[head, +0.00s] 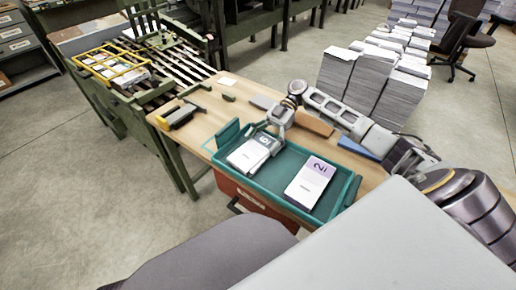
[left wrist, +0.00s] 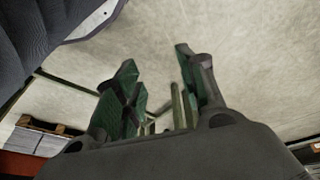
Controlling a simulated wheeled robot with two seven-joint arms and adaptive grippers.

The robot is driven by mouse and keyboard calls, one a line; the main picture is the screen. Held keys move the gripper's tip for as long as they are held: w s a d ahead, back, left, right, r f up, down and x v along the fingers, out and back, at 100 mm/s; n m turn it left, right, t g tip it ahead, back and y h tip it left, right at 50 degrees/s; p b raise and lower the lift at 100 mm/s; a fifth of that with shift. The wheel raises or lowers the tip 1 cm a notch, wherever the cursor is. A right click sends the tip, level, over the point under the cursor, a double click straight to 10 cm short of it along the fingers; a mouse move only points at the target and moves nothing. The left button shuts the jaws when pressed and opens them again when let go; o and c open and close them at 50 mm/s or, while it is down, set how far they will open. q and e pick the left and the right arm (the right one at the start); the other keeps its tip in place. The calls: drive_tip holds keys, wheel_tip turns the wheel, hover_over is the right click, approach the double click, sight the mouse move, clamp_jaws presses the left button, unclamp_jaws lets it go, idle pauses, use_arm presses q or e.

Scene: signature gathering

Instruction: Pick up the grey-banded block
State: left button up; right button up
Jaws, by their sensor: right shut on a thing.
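The grey-banded block (head: 248,155) is a white stack with a grey band at its far end, at the left end of the teal tray (head: 283,197). My right gripper (head: 269,135) is shut on its far end and partly covers the band. I cannot tell whether the block touches the tray floor. A white block with a purple band marked 2 (head: 310,184) lies at the right in the same tray. My left gripper (left wrist: 160,88) shows in the left wrist view, open and empty, with bare floor beyond it. It is not in the head view.
The tray sits at the near edge of a wooden table (head: 205,125). A brown block (head: 314,124) and a blue piece (head: 358,148) lie behind it. A yellow-and-black tool (head: 180,115) lies at the left. A green slatted conveyor (head: 165,70) adjoins; tall paper stacks (head: 370,85) stand behind.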

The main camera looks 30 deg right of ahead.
sight(263, 143)
use_arm(q)
drive_tip(key=shift+s, duration=0.1)
use_arm(e)
drive_tip(key=shift+r, duration=0.5)
wheel_tip(263, 143, up, 8)
drive_tip(key=shift+f+p, duration=0.15)
drive_tip(key=shift+p, duration=0.9)
use_arm(q)
drive_tip(key=shift+s+a+f+g, duration=0.15)
drive_tip(key=shift+a+f, duration=0.05)
drive_tip(key=shift+f, duration=0.7)
drive_tip(key=shift+s+a+f+g, duration=0.1)
drive_tip(key=shift+a+f+g, duration=0.05)
drive_tip(key=shift+f, duration=0.7)
use_arm(e)
drive_tip(key=shift+r, duration=0.65)
use_arm(q)
drive_tip(key=shift+r, duration=0.1)
